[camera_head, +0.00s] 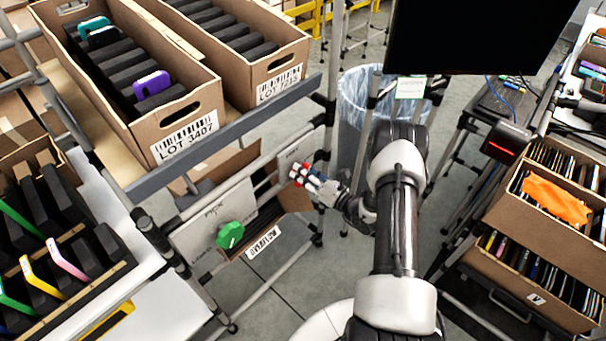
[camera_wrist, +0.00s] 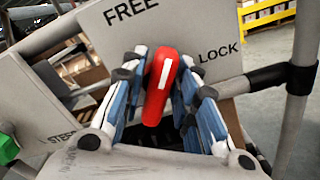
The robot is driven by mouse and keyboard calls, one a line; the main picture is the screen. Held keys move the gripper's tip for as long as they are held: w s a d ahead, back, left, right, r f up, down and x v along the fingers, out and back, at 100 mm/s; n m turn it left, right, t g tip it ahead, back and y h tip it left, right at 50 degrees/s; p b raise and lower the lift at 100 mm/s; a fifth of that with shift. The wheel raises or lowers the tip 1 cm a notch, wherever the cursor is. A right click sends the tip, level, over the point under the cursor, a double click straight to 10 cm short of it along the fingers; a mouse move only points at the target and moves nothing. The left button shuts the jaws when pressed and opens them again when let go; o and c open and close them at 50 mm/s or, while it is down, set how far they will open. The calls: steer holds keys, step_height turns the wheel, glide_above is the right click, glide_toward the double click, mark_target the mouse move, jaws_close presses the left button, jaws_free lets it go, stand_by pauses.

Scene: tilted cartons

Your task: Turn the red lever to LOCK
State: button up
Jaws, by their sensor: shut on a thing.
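The red lever (camera_wrist: 162,90) with a white stripe stands between my gripper's fingers in the wrist view. It points up and leans slightly right, between the words FREE at upper left and LOCK at right on the grey panel (camera_wrist: 225,35). My gripper (camera_wrist: 160,98) is shut on the lever, with a blue-and-white finger on each side. In the head view my gripper (camera_head: 309,180) is at the panel, beside the rack below the cartons. Only small red parts of the lever (camera_head: 296,172) show there, and its pivot is hidden.
A green knob (camera_head: 230,235) sits on a panel left of the lever. Tilted cartons (camera_head: 190,130) stand on the shelf above. Grey rack posts (camera_wrist: 302,60) are close on the right. A bin with a clear liner (camera_head: 355,92) stands behind my arm.

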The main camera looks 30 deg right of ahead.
steer(key=m, duration=0.5)
steer(key=shift+d+f+m+b, duration=0.15)
steer(key=shift+f+m+b, duration=0.05)
steer(key=shift+m+b, duration=0.1)
steer(key=m, duration=0.5)
steer(key=shift+f, duration=0.2)
steer(key=shift+m, duration=0.4)
steer(key=o, duration=0.8)
steer(key=shift+s+d, duration=0.1)
steer(key=v, duration=1.1)
steer(key=shift+s+d+r, duration=0.1)
steer(key=shift+s, duration=0.3)
